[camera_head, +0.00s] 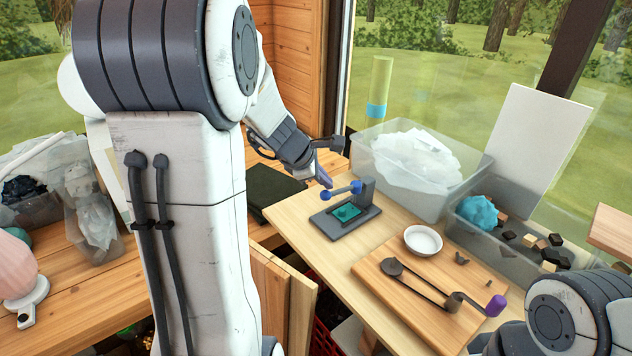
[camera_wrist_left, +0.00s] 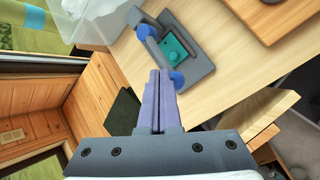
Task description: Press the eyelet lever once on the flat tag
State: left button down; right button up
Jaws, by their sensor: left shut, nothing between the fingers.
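The eyelet press has a dark grey base (camera_head: 328,226) and a grey lever (camera_head: 342,191) with blue ends, standing on the pale wooden table. A teal flat tag (camera_head: 346,212) lies on the base under the lever. The left wrist view also shows the lever (camera_wrist_left: 158,55), its blue knob (camera_wrist_left: 177,79) and the teal tag (camera_wrist_left: 175,47). My left gripper (camera_head: 326,181) is shut and empty, its purple fingertips (camera_wrist_left: 158,73) right beside the knob. I cannot tell whether they touch it. My right gripper is out of view; only part of my right arm shows at lower right.
A wooden board (camera_head: 393,309) with a dark cranked tool and purple knob (camera_head: 496,305) lies right of the press. A white bowl (camera_head: 422,241) stands behind it. A clear bin (camera_head: 441,198) and a box of small blocks (camera_head: 487,245) line the back.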

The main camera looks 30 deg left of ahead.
pick_arm(q)
jog(key=shift+s+f+b, duration=0.1)
jog(key=shift+f+b, duration=0.65)
jog(key=shift+f, duration=0.05)
dwell(0.5)
dwell(0.6)
jog(key=shift+w+r+p, duration=0.15)
jog(key=shift+r+p, duration=1)
jog(key=shift+w+r+p, duration=0.15)
jog(key=shift+r+p, duration=0.95)
jog(key=shift+r, duration=0.05)
jog(key=r+p, duration=0.4)
jog(key=r, duration=0.1)
jog(key=shift+w+d+p, duration=0.15)
jog(key=shift+w+p, duration=0.2)
jog(key=shift+p, duration=0.05)
